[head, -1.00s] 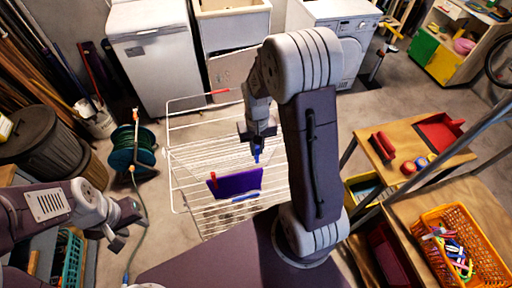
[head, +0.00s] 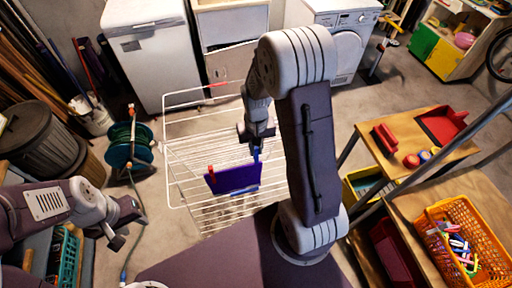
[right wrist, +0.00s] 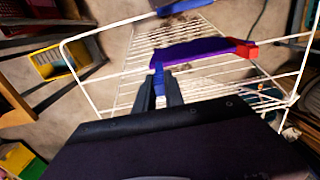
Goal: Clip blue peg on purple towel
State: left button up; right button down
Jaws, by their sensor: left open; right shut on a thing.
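The purple towel (head: 232,180) hangs over a rail of the white drying rack. A red peg (head: 211,173) sits on its left end; in the right wrist view this red peg (right wrist: 246,50) is at the towel's right end. My right gripper (head: 256,146) is shut on the blue peg (head: 256,155), just above the towel's right corner. In the right wrist view the blue peg (right wrist: 158,76) points at the towel's free end (right wrist: 190,51) and overlaps it; I cannot tell whether it grips the cloth. My left gripper (head: 126,228) is open and empty, away from the rack.
The white drying rack (head: 168,130) stands on open floor. An orange basket (head: 432,238) of several pegs is on the wooden shelf at right. A green hose reel (head: 128,150) stands left of the rack. Another blue item (right wrist: 185,6) lies across the rack.

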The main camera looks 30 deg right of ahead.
aim_at(256, 158)
jog(key=shift+f+b, duration=2.1)
jog(key=shift+f, duration=1.2)
jog(key=c, duration=1.3)
grip_release()
jog(key=shift+r, duration=0.1)
jog(key=shift+c, duration=0.2)
notch_tip(256, 158, up, 9)
jog(key=shift+r+p, duration=0.1)
jog(key=shift+p, duration=0.3)
